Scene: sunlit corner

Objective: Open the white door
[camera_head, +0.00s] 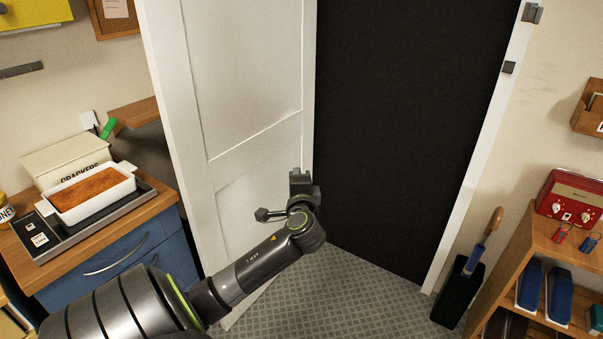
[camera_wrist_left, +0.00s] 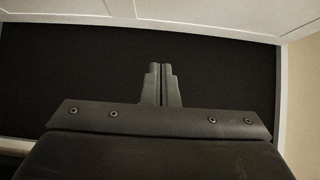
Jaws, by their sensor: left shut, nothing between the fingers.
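The white door (camera_head: 240,85) stands open at an angle in the head view, with a dark opening (camera_head: 405,120) to its right. In the left wrist view, a white panelled surface (camera_wrist_left: 205,12) runs along the top, above a dark area. My left gripper (camera_head: 300,178) is shut and empty in front of the door, near its right edge. Its closed fingers (camera_wrist_left: 162,84) show against the dark area in the wrist view. A small dark knob-like part (camera_head: 263,214) shows beside my left wrist; I cannot tell whether it is a door handle. My right gripper is not in view.
A blue cabinet (camera_head: 115,258) with a loaf dish (camera_head: 122,189) stands left of the door. A white door frame (camera_head: 470,170) bounds the opening at right. A wooden shelf (camera_head: 545,245) and a dark bin (camera_head: 455,295) stand further right. Patterned floor (camera_head: 350,300) is clear before the opening.

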